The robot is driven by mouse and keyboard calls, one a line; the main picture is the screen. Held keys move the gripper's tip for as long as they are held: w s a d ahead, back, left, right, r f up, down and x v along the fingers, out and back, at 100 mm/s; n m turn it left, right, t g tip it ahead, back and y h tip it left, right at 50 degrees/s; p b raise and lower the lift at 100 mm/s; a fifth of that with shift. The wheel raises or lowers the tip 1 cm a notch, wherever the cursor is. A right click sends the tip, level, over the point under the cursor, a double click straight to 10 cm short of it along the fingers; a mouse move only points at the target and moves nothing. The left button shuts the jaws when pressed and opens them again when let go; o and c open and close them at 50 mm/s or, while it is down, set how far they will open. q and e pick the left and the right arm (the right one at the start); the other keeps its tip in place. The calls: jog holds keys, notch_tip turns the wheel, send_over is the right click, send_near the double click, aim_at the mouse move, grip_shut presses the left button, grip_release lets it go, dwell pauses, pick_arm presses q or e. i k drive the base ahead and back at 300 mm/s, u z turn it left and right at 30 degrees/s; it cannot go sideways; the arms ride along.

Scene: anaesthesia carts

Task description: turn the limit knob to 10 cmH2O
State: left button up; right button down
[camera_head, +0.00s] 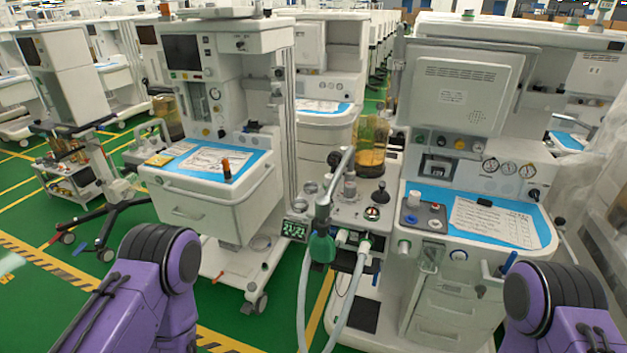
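The right-hand anaesthesia cart (455,195) stands in front of me. On the breathing block (335,215) at its left side is a small dark round dial with a red and white mark (372,212). A short upright post with a dark top (381,190) stands just behind it. Either could be the limit knob; I cannot tell which, and no scale or setting is readable. My two purple arms show at the lower left and lower right. Neither gripper is in view, and nothing of mine touches the cart.
A green bag (322,247) and pale hoses (303,300) hang in front of the block. An amber canister (371,146) stands behind it. A blue mat (510,222) with a paper covers the worktop. Another cart (215,205) stands to the left, with green floor between.

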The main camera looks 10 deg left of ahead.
aim_at(350, 187)
jog(key=u, duration=0.45)
jog(key=i, duration=1.5)
jog(key=z, duration=0.85)
